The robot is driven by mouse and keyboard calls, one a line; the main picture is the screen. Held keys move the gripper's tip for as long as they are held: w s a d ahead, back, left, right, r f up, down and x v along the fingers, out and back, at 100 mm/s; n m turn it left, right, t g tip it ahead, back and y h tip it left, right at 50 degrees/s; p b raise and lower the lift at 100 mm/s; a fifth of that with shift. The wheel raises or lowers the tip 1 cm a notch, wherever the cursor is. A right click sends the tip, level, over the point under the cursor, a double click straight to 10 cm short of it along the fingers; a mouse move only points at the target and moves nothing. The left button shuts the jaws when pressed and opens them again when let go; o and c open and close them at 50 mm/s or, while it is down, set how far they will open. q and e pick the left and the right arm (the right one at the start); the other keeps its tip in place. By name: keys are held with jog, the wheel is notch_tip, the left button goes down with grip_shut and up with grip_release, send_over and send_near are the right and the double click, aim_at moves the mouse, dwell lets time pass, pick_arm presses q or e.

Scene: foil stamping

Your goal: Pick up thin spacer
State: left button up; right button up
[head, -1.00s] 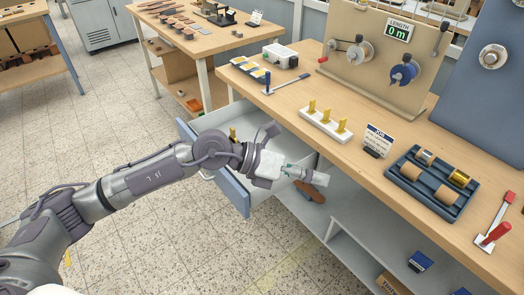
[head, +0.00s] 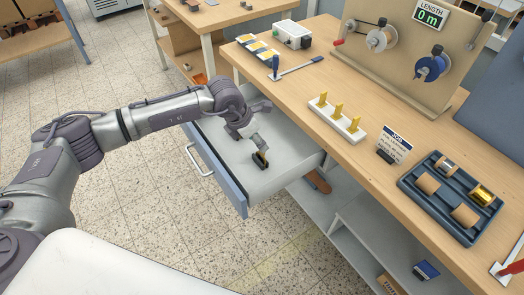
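The drawer (head: 288,170) under the workbench is pulled open. A small dark piece with a gold-coloured face (head: 261,159) shows low inside it; it may be the thin spacer, but it is too small to be sure. My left gripper (head: 260,147) is over the drawer, pointing down, with its fingertips at or just above this piece. I cannot tell whether the fingers are open or shut on it. My arm and wrist hide the drawer's back left part. My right gripper is out of view.
On the bench stand a white rack with yellow pieces (head: 348,133), a job card (head: 395,145), a dark tray of rolls (head: 408,183) and a spool stand (head: 395,65). The drawer's blue front (head: 222,182) and the bench edge border the arm.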

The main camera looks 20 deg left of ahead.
aim_at(261, 154)
pick_arm(q)
jog(key=shift+w+d+f+p, duration=0.1)
jog(key=shift+d+f+p, duration=0.1)
jog(key=shift+f+p, duration=0.35)
jog(key=x, duration=0.3)
jog(key=shift+w+f, duration=0.1)
jog(key=shift+f, duration=0.4)
jog(key=c, duration=0.7)
grip_shut()
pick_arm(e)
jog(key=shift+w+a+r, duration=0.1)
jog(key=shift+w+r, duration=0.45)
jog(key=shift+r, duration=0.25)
